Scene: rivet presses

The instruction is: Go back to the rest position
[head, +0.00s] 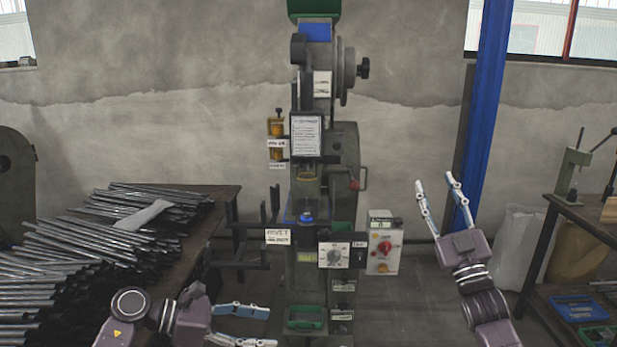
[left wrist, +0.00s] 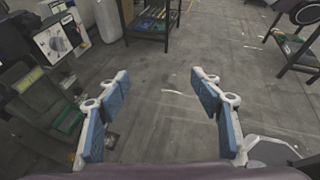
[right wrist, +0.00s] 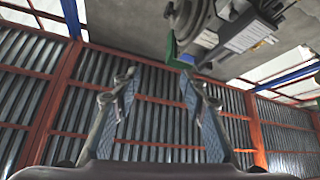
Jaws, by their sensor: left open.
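A tall green-grey rivet press (head: 325,200) stands in the middle of the head view, with a dial panel (head: 333,255) on its front. My right gripper (head: 435,180) is raised to the right of the press, fingers pointing up and spread, with nothing between them. The right wrist view also shows its parted fingers (right wrist: 158,76). My left gripper (head: 271,328) is low in front of the press, fingers pointing right, open and empty. In the left wrist view its fingers (left wrist: 160,74) are wide apart above bare floor. Neither gripper visibly touches anything.
A table (head: 205,240) with many metal rods (head: 90,240) stands at the left, close to my left arm. A control box with a red knob (head: 384,245) is right of the press. A workbench (head: 580,215) with blue trays (head: 577,308) stands at the right. A blue post (head: 487,110) rises behind.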

